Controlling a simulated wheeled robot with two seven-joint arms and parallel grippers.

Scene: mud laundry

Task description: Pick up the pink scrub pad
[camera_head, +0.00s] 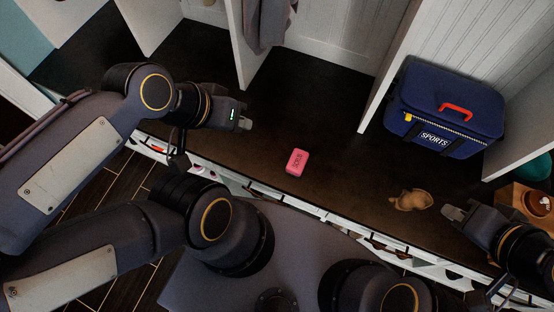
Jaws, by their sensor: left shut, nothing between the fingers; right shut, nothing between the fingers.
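The pink scrub pad (297,161) lies on the dark bench top (345,185), near the middle of the head view. It has dark lettering on its upper face. My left gripper (246,124) is shut and empty, up and to the left of the pad and apart from it. My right gripper (449,212) is shut and empty at the lower right, well away from the pad. Nothing hides the pad.
A small tan object (410,200) lies on the bench just left of my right gripper. A blue sports bag (440,112) stands in the right cubby. White dividers (392,62) rise behind the bench. A grey cloth (266,24) hangs at the top. Bench around the pad is clear.

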